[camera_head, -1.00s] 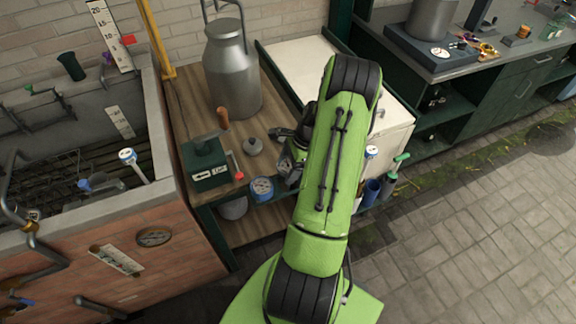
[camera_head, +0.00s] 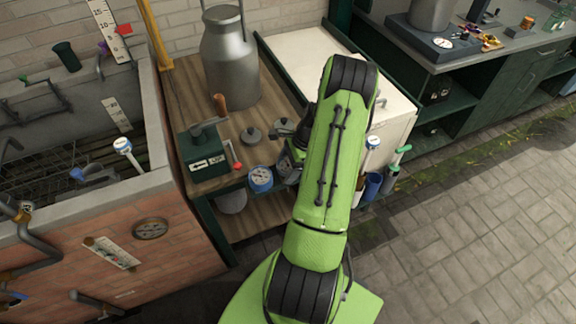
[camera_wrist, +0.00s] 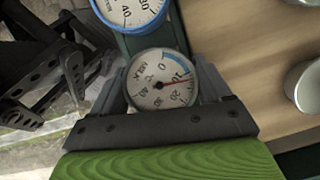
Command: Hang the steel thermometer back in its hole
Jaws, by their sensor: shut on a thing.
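The steel thermometer (camera_wrist: 160,80) has a round white dial with a steel rim. In the wrist view it sits between the two fingers of my gripper (camera_wrist: 165,88), which is shut on it. Its stem is hidden. A second, blue-rimmed dial (camera_wrist: 130,10) is just beyond it at the dark green shelf edge; it also shows in the head view (camera_head: 260,178). In the head view my gripper (camera_head: 290,160) is mostly hidden behind my green arm, beside the blue dial at the front of the wooden shelf. I cannot make out an empty hole.
The wooden shelf (camera_head: 190,85) carries a large metal can (camera_head: 229,60), a green crank box (camera_head: 201,150) and small metal lids (camera_head: 251,135). A brick vat (camera_head: 75,245) stands left, a white cabinet (camera_head: 300,62) right. Blue and green-handled tools (camera_head: 372,184) hang right of my arm.

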